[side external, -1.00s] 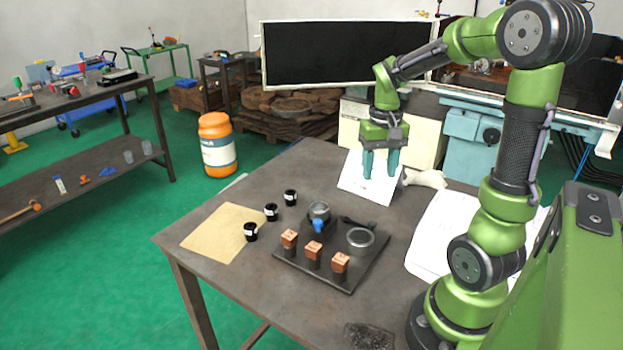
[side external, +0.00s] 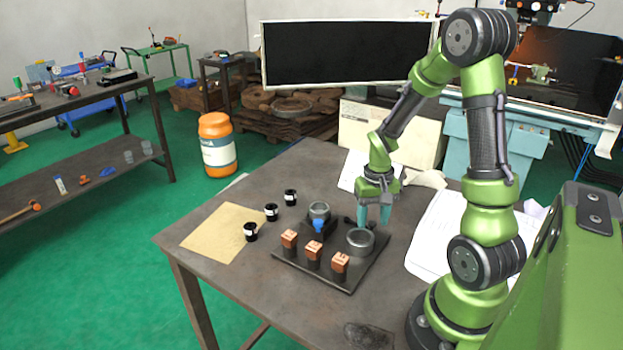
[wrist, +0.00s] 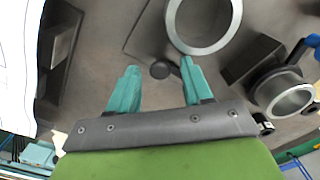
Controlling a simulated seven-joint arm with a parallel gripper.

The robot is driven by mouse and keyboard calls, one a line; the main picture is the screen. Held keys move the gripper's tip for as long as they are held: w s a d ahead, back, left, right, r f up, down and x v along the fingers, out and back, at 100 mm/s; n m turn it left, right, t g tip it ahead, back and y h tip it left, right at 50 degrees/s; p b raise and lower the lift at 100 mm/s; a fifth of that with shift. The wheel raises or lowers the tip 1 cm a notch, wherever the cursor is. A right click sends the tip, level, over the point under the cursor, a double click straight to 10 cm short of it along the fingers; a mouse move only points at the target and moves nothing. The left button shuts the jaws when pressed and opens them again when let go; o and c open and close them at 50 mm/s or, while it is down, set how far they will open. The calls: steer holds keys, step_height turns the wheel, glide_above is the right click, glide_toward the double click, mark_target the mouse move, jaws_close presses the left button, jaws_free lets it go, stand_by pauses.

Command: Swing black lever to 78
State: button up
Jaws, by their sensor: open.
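A dark plate (side external: 345,279) on the table carries the fixture. A metal ring (side external: 360,241) stands at its right side, and it also shows at the top of the wrist view (wrist: 176,38). A black lever (side external: 349,221) lies behind the ring, partly covered by my gripper. In the wrist view a round black knob (wrist: 160,69), apparently the lever's end, sits between my fingertips. My gripper (side external: 374,219) is open, with teal fingers pointing down close behind the ring. Whether a finger touches the knob cannot be told. No number scale is readable.
A grey cup with a blue knob (side external: 318,225) stands left of the ring. Several copper-topped blocks (side external: 313,250) line the plate's front. Small black jars (side external: 271,212) stand by a tan sheet (side external: 215,233). White papers (side external: 437,240) lie at the right.

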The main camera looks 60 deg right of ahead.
jaws_close()
steer(key=shift+d, duration=0.15)
stand_by(0.4)
steer(key=d+n, duration=0.1)
steer(key=n, duration=0.1)
steer(key=d+n, duration=0.1)
steer(key=shift+w+n, duration=0.2)
steer(key=shift+n, duration=0.2)
steer(key=d+n, duration=0.1)
steer(key=w+d+n, duration=0.1)
steer(key=n, duration=0.2)
steer(key=w+d+n, duration=0.1)
steer(key=n, duration=0.1)
steer(key=w+n, duration=0.1)
steer(key=n, duration=0.1)
steer(key=shift+d, duration=0.4)
steer(key=shift+w+d+n, duration=0.2)
steer(key=shift+w+n, duration=0.35)
steer(key=shift+n, duration=0.4)
steer(key=shift+w+d+n, duration=0.2)
steer(key=shift+w+n, duration=0.35)
steer(key=shift+n, duration=0.4)
